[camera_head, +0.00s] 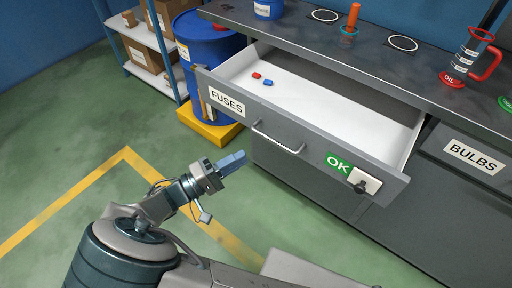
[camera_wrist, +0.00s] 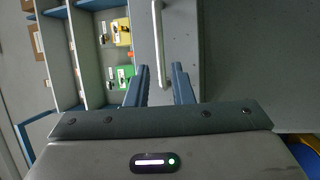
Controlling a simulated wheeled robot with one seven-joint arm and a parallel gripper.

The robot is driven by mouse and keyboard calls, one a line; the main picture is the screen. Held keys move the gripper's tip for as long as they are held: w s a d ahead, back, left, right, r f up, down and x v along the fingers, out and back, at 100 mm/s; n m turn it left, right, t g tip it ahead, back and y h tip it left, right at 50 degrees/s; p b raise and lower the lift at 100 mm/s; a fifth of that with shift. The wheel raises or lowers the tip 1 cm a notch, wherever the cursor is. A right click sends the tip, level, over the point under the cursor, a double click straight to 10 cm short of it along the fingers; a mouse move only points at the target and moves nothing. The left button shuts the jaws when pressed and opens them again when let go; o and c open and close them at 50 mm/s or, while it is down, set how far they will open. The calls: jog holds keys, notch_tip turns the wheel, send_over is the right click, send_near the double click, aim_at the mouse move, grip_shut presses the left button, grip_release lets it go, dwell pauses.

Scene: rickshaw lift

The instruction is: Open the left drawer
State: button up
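The left drawer, labelled FUSES (camera_head: 228,102), is pulled well out of the grey workbench, its white inside showing in the head view. Its bar handle (camera_head: 278,138) runs along the grey front and also shows as a pale bar in the wrist view (camera_wrist: 160,45). My gripper (camera_head: 242,158) is left of and below the handle, apart from it. In the wrist view my gripper (camera_wrist: 158,85) has its two blue fingers spread with nothing between the tips; the handle lies beyond the gap.
A red fuse (camera_head: 256,75) and a blue fuse (camera_head: 268,83) lie in the drawer. A green OK label (camera_head: 338,162) is on its front. The BULBS drawer (camera_head: 472,155) is shut at right. A blue barrel (camera_head: 205,60) stands behind left. Floor at left is clear.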

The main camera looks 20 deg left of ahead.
jog(key=shift+v, duration=1.65)
